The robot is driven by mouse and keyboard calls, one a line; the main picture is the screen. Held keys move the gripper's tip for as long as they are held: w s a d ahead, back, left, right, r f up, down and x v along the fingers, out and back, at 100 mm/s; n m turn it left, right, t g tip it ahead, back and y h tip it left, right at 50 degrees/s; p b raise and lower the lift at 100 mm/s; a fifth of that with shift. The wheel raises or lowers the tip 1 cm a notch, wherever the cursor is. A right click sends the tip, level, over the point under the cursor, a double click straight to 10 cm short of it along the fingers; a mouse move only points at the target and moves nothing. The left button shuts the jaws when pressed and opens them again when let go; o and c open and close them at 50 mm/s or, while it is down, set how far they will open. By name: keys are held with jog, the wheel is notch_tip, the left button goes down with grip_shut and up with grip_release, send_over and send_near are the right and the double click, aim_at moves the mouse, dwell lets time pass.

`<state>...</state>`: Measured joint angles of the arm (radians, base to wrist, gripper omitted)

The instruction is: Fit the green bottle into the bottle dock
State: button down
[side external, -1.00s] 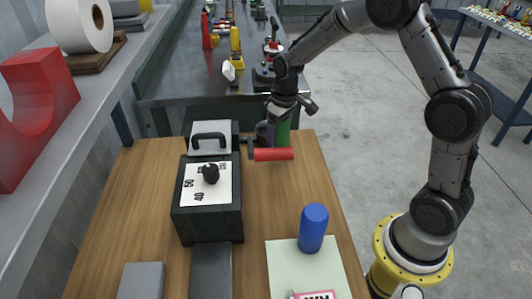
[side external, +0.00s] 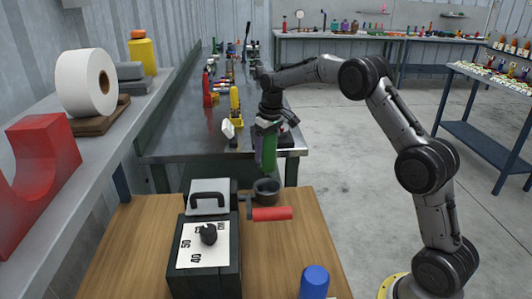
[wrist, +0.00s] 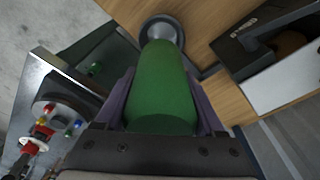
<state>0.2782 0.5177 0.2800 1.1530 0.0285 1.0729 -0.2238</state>
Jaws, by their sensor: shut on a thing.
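My gripper (side external: 266,128) is shut on the green bottle (side external: 265,153), which hangs roughly upright in the side view. In the wrist view the green bottle (wrist: 162,85) lies between the two purple-grey fingers of my gripper (wrist: 163,102). The bottle dock appears to be the dark round cup (side external: 266,190) at the far edge of the wooden table. The bottle's lower end is above this cup, apart from it in the side view. In the wrist view the cup (wrist: 162,30) shows just beyond the bottle's far end, partly covered by it.
A red cylindrical handle (side external: 271,213) on a dark bracket sits just in front of the cup. A dark box with a numbered white face and black knob (side external: 208,234) stands to its left. A blue cylinder (side external: 314,281) stands at the front. A cluttered metal bench (side external: 190,145) lies behind.

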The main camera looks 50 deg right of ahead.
aim_at(271, 134)
jog(key=shift+f, duration=0.1)
jog(key=shift+f, duration=2.8)
jog(key=shift+f, duration=2.3)
jog(key=shift+c, duration=0.5)
grip_release()
jog(key=shift+o, duration=0.5)
jog(key=shift+a+f, duration=0.1)
jog(key=shift+f, duration=0.05)
jog(key=r, duration=0.4)
jog(key=s+r, duration=0.1)
jog(key=r, duration=0.9)
jog(key=shift+s+r, duration=0.1)
jog(key=shift+s, duration=0.2)
